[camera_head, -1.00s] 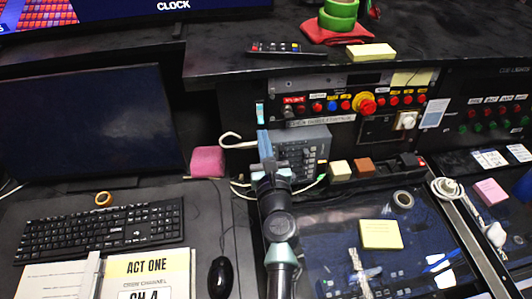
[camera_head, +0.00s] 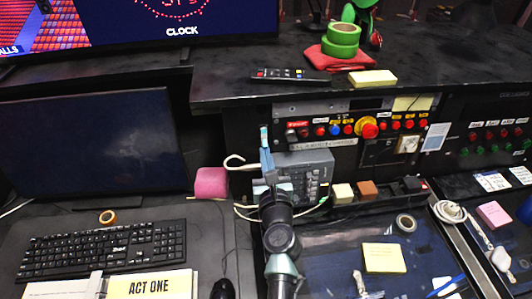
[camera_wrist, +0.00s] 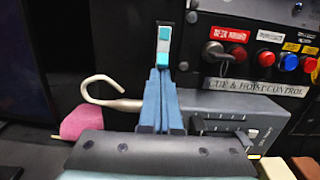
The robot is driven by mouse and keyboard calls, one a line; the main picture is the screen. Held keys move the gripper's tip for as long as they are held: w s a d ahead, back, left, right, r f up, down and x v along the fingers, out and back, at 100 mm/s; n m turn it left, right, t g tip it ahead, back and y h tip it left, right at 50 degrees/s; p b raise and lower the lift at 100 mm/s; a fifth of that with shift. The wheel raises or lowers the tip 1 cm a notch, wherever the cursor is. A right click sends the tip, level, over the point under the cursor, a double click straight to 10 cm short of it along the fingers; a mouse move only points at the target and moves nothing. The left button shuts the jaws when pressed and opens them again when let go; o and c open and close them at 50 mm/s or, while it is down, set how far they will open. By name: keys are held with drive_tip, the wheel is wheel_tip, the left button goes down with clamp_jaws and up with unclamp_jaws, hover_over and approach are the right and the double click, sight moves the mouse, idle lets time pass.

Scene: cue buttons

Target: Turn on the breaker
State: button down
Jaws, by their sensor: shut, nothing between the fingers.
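The breaker is a small light-teal and white switch (camera_wrist: 164,46) on a narrow black plate, at the top middle of the wrist view. It also shows in the head view as a teal strip (camera_head: 264,136) at the left end of the control panel. My gripper (camera_wrist: 159,72) is shut and empty, its blue fingers together and pointing up. The fingertips appear just below the switch's lower end; whether they touch it I cannot tell. In the head view my gripper (camera_head: 266,153) stands in front of a grey box, hiding part of its left side.
The panel right of the switch bears red and blue buttons and a yellow-ringed red knob (camera_head: 367,127). A beige hook (camera_wrist: 108,92) and pink block (camera_wrist: 84,122) lie left of my fingers. The grey box (camera_wrist: 235,110) is close on the right. A dark ledge overhangs the panel.

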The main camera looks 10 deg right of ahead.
drive_tip(key=shift+s+r+g+p, duration=0.1)
drive_tip(key=shift+r+g+p, duration=0.3)
drive_tip(key=shift+p, duration=1.05)
drive_tip(key=shift+f+p, duration=0.1)
drive_tip(key=shift+p, duration=0.65)
drive_tip(key=shift+s+r+p, duration=0.15)
drive_tip(key=shift+r+p, duration=0.4)
drive_tip(key=shift+p, duration=0.65)
drive_tip(key=shift+r+p, duration=0.3)
drive_tip(key=shift+p, duration=0.15)
drive_tip(key=shift+f, duration=0.2)
drive_tip(key=shift+s+r, duration=0.1)
drive_tip(key=shift+r, duration=0.05)
